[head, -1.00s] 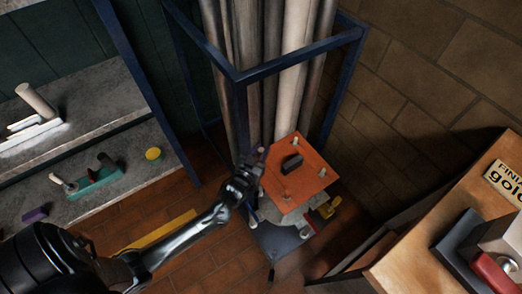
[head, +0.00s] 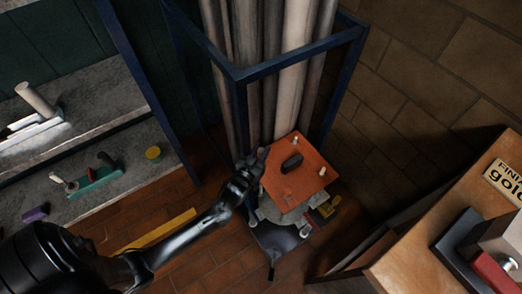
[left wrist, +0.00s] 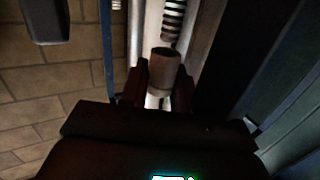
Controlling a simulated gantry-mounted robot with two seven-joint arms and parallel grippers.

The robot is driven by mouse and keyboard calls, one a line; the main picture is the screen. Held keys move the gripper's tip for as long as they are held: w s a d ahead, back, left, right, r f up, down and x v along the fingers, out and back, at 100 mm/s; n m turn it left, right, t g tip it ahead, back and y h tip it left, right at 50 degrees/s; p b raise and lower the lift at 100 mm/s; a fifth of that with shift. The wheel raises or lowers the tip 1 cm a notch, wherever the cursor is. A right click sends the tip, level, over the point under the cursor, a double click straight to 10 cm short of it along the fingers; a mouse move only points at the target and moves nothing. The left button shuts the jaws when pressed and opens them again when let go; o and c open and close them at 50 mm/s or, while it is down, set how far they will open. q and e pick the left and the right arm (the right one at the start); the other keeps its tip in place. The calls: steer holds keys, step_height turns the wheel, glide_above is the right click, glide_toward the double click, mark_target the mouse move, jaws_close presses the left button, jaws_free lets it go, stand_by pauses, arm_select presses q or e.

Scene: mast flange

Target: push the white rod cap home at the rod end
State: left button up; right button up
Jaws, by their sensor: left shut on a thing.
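My left gripper (head: 261,156) is at the left edge of an orange plate (head: 312,177), low in front of the tall pipes. In the left wrist view my left gripper (left wrist: 163,85) is shut on a short, shaded, grey-brown cylinder (left wrist: 164,62), which looks like the rod cap. A pale strip shows below it between the fingers. A coiled or ribbed rod (left wrist: 174,18) lies just beyond the cylinder. I cannot tell whether they touch. The cap is too small to make out in the head view. My right gripper is not in view.
A blue frame (head: 241,75) stands around the pipes (head: 292,95) close to my left arm. The plate carries a dark knob (head: 291,162) and small pale posts. A grey shelf (head: 125,165) is at the left, a wooden box (head: 440,215) at the right.

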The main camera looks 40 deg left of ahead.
arm_select(q)
steer(key=shift+f+b, duration=0.45)
steer(key=shift+f, duration=0.45)
steer(key=shift+f+b, duration=0.55)
steer(key=shift+f, duration=0.35)
steer(key=o, duration=1.1)
steer(key=shift+s+d+r+p, duration=0.1)
steer(key=shift+s+r+p, duration=0.05)
steer(key=shift+s+p, duration=0.3)
steer(key=shift+p+v, duration=2.05)
steer(key=shift+v, duration=2.95)
